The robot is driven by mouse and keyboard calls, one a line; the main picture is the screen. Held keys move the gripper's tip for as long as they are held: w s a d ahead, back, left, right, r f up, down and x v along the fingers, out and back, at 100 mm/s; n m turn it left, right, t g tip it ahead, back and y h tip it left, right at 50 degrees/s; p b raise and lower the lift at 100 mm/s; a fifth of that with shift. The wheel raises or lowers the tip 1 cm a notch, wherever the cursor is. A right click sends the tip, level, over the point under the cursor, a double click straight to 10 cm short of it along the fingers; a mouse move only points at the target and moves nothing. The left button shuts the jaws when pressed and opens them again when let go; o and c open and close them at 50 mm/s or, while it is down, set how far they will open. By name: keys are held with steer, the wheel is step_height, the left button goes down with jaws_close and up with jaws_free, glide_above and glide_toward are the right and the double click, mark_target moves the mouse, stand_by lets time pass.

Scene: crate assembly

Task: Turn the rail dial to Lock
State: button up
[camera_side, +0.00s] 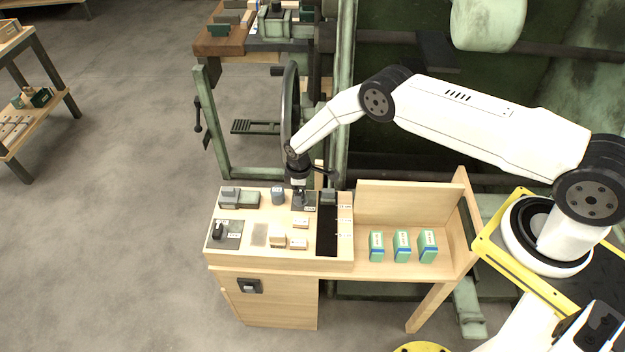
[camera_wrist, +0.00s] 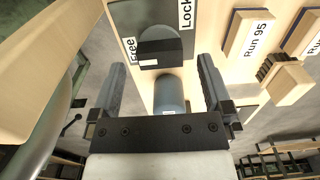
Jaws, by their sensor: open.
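The rail dial (camera_wrist: 160,54) is a dark round knob with a raised bar, on a dark plate in the upper middle of the wrist view. "Free" is printed on its left and "Lock" at its upper right. The bar lies roughly level, with a pale mark towards Free. My gripper (camera_wrist: 162,66) is open, one finger on each side of the dial's near edge. I cannot tell whether they touch it. In the side view my gripper (camera_side: 298,195) points down over the dial's plate and hides most of the dial.
A grey-blue cylinder (camera_wrist: 170,95) stands close to the dial; it also shows in the side view (camera_side: 278,195). A "Run 95" block (camera_wrist: 246,34) lies to the right in the wrist view. Three green boxes (camera_side: 401,246) stand right of the dark slot (camera_side: 327,235).

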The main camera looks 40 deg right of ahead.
steer(key=shift+f, duration=0.85)
steer(key=c, duration=1.3)
